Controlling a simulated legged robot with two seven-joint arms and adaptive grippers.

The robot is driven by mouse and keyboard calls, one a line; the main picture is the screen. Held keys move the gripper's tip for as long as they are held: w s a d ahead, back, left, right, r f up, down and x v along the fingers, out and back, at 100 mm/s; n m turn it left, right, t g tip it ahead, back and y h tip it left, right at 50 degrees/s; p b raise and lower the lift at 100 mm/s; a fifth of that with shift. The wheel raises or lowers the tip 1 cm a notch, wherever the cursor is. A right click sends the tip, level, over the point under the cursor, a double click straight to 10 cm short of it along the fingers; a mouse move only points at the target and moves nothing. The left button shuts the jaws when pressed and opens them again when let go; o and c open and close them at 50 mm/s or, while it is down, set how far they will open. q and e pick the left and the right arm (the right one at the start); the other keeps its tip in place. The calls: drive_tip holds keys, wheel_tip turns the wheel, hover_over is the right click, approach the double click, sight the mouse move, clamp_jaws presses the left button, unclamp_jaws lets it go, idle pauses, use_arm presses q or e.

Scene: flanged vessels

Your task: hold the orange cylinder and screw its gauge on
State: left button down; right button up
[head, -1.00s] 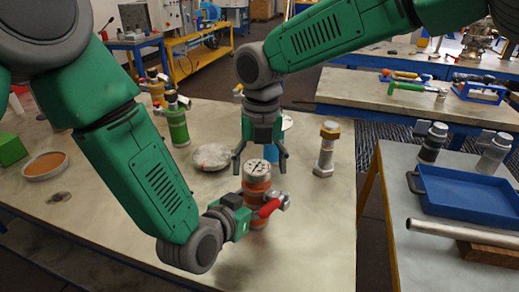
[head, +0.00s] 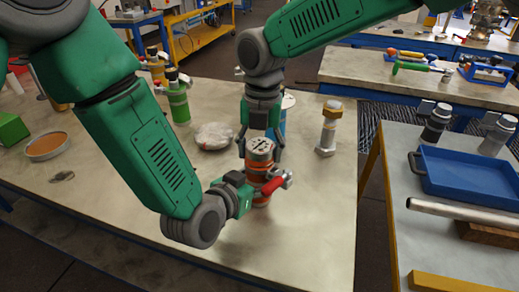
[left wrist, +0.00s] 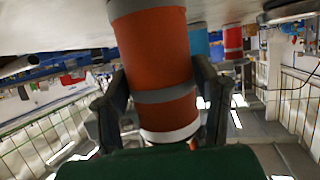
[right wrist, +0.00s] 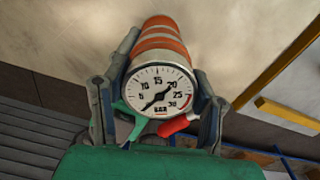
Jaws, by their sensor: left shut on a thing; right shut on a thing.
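The orange cylinder (head: 262,201) with grey bands stands upright near the middle of the table. My left gripper (head: 262,187) is shut around its side; the left wrist view shows the orange body (left wrist: 155,45) between the two dark fingers (left wrist: 162,100). The round white-faced gauge (head: 260,146) sits at the cylinder's top, facing up. My right gripper (head: 260,153) comes from above and is shut on the gauge's sides. In the right wrist view the dial (right wrist: 158,89) lies between the fingers (right wrist: 158,105). The thread between gauge and cylinder is hidden.
A red piece with a metal end (head: 274,184) is close beside the cylinder. A pale round disc (head: 214,136), a green bottle (head: 178,102) and a silver flanged vessel (head: 328,128) stand around. A blue tray (head: 468,172) is on the right bench. The table's front is clear.

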drive_tip(key=m, duration=0.7)
drive_tip(key=shift+s+d+f+m, duration=0.1)
drive_tip(key=shift+d+m, duration=0.2)
drive_tip(key=shift+m, duration=0.1)
drive_tip(key=m, duration=0.4)
drive_tip(key=shift+s+m, duration=0.1)
drive_tip(key=shift+m, duration=0.2)
drive_tip(key=m, duration=0.4)
drive_tip(key=shift+s+a+f, duration=0.1)
drive_tip(key=shift+s+a, duration=0.05)
drive_tip(key=o, duration=1.3)
drive_tip(key=shift+a, duration=0.1)
